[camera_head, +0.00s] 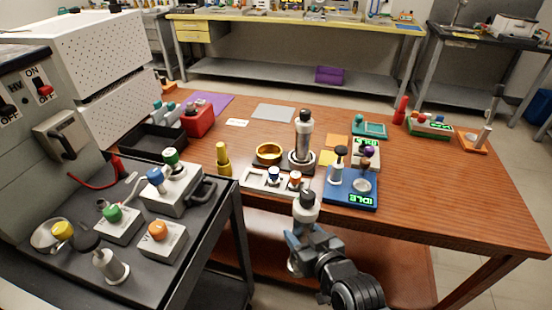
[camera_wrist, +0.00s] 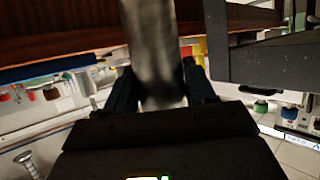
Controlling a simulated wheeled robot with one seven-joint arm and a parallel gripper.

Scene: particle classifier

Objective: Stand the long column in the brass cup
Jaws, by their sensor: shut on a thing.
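The brass cup (camera_head: 268,152) is a wide gold ring on a dark base on the wooden table, left of a standing dark and silver column (camera_head: 304,125) in a pale round holder. My gripper (camera_head: 302,232) is in front of the table's near edge, shut on a grey metal column (camera_head: 306,207) with a dark top. This column looks roughly upright, apart from the cup, and its lower part is hidden. The wrist view shows the held column (camera_wrist: 155,50) between both fingers. Its full length cannot be told.
A white tray (camera_head: 256,184) with small capped items lies before the cup. A yellow bottle-like piece (camera_head: 223,160) stands to its left. A blue device (camera_head: 352,200) is at the right. A dark cart (camera_head: 212,215) with instruments stands at the left. The table's right part is mostly clear.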

